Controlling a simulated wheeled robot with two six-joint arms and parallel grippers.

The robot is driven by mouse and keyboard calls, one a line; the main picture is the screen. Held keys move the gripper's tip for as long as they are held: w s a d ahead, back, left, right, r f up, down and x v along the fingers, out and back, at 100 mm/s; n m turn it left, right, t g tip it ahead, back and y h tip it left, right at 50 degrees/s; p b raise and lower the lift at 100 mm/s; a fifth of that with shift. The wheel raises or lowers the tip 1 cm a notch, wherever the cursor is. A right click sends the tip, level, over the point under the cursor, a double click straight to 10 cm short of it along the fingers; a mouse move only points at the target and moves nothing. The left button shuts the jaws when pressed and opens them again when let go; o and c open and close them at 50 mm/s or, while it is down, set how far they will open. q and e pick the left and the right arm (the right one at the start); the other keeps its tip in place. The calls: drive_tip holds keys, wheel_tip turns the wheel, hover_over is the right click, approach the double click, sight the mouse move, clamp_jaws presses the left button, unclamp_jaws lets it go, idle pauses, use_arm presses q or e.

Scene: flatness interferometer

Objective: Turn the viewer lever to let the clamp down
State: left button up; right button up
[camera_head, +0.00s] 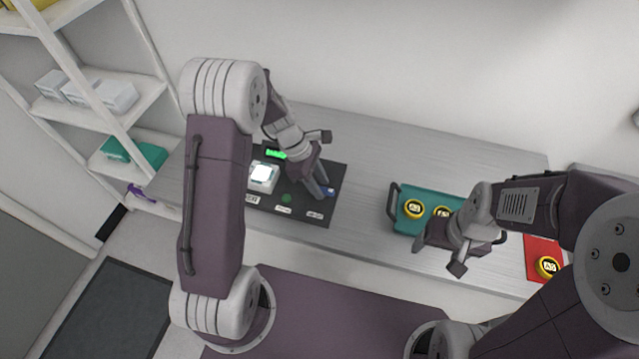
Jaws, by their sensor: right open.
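A small white viewer unit (263,176) with a bright lit top sits on a black mat (318,213) on the metal bench. A green lit display (276,154) is just behind it. My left gripper (321,189) points down over the right part of the mat, beside or at a small blue part (329,192). Whether its fingers are closed on that part cannot be made out. I cannot clearly pick out the lever or the clamp; my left arm covers part of this area. My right gripper (438,257) is open and empty, in front of the teal tray.
A red mat (532,247) with another yellow round piece (547,267) lies at the right. The bench (365,180) between mat and tray is clear. White shelves (150,95) stand at left.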

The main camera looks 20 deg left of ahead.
use_arm(q)
drive_tip(key=shift+s+d+f, duration=0.1)
clamp_jaws()
